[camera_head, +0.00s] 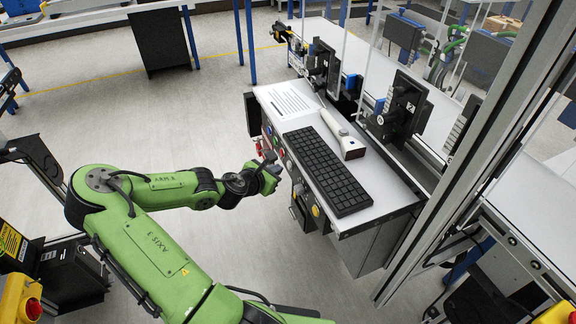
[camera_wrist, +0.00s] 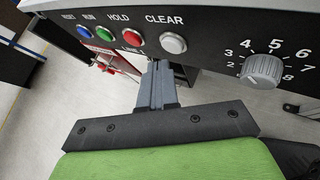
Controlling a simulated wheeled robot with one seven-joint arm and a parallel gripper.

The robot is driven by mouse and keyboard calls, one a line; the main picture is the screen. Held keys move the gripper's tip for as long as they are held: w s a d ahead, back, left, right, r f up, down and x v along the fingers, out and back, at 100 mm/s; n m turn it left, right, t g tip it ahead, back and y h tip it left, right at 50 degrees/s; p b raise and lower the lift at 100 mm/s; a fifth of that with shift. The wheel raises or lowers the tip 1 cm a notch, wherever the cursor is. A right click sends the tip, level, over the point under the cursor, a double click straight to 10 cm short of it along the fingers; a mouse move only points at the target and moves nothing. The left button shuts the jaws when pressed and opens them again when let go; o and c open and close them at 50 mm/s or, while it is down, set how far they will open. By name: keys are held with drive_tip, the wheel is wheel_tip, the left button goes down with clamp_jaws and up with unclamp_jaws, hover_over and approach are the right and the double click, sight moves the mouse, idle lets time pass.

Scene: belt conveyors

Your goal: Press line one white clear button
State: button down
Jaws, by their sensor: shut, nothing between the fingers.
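The white clear button (camera_wrist: 173,43) is on the dark control panel in the wrist view, under the word CLEAR. My gripper (camera_wrist: 158,66) is shut and empty, with its fingertips appearing just below and slightly left of the white button. I cannot tell whether the tips touch the panel. In the head view my gripper (camera_head: 274,170) is at the front of the console, and the white button cannot be made out there.
To the left on the panel are a red button (camera_wrist: 137,40), a green button (camera_wrist: 103,33) and a blue button (camera_wrist: 84,32). A numbered grey knob (camera_wrist: 262,71) is on the right. A keyboard (camera_head: 326,170) and handheld scanner (camera_head: 343,135) lie on the console top.

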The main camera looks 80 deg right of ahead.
drive_tip(key=shift+w, duration=0.1)
drive_tip(key=shift+w+a+p, duration=0.1)
drive_tip(key=shift+w+a, duration=0.35)
drive_tip(key=shift+w, duration=0.25)
drive_tip(key=shift+w+a+p, duration=0.1)
drive_tip(key=shift+w+a, duration=0.3)
drive_tip(key=shift+w, duration=0.25)
drive_tip(key=shift+w+a+p, duration=0.1)
drive_tip(key=shift+w+a, duration=0.35)
drive_tip(key=shift+w, duration=0.25)
drive_tip(key=w+a+r+m+t+y+p, duration=0.3)
drive_tip(key=w+a+r+m+y, duration=0.15)
drive_tip(key=w+a, duration=0.5)
drive_tip(key=w+a+r+m+t+y+p, duration=0.2)
drive_tip(key=w+a+r+m+t+y, duration=0.25)
drive_tip(key=a, duration=0.85)
drive_tip(key=a+r+m+t+y+p, duration=0.1)
drive_tip(key=a+r+t+y+p, duration=0.15)
drive_tip(key=a+r, duration=1.1)
drive_tip(key=s+a+r+m+p, duration=0.1)
drive_tip(key=s+a+r, duration=0.4)
drive_tip(key=s+a, duration=0.2)
drive_tip(key=shift+s+a+p, duration=0.15)
drive_tip(key=shift+s+p, duration=0.05)
drive_tip(key=shift+p, duration=0.1)
